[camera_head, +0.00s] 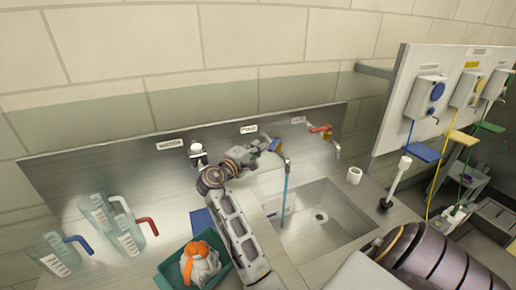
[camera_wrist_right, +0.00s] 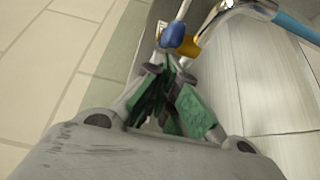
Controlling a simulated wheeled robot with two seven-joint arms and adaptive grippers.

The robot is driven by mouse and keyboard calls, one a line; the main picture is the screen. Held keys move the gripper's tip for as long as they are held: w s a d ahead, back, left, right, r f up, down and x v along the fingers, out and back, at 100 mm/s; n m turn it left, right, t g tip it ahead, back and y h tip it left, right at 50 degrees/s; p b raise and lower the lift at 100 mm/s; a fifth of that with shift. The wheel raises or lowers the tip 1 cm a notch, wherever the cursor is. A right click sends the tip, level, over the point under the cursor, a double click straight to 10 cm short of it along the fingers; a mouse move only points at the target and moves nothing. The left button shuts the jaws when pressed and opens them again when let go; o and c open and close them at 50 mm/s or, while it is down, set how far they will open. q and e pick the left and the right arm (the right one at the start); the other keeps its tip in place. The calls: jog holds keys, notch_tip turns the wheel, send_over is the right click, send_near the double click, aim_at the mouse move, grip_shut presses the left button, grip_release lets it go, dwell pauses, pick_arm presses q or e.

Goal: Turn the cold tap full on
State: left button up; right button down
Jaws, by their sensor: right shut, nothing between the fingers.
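The cold tap (camera_head: 274,146) has a blue lever and sits under a label (camera_head: 249,129) that appears to read cold. A blue stream of water (camera_head: 286,185) falls from its spout into the sink (camera_head: 345,214). My right gripper (camera_head: 252,153) is shut and empty, just left of the blue lever. In the right wrist view, the right gripper's fingertips (camera_wrist_right: 168,72) are close below the lever's blue end (camera_wrist_right: 172,34); I cannot tell whether they touch. The brass tap body (camera_wrist_right: 185,46) and chrome spout (camera_wrist_right: 235,8) lie just beyond. My left gripper is not in view.
The hot tap (camera_head: 320,129) with a red lever is to the right. A white-topped fitting (camera_head: 197,150) stands to the left. Clear jugs (camera_head: 97,212) and a green bin (camera_head: 172,272) with an orange-and-white bag are at left. A white cup (camera_head: 354,175) stands right of the sink.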

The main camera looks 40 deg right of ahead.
aim_at(272, 152)
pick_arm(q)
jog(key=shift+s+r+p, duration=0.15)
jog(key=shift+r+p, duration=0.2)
pick_arm(e)
jog(key=shift+s+n+t, duration=0.3)
jog(key=shift+s+t, duration=0.05)
jog(key=shift+t, duration=0.05)
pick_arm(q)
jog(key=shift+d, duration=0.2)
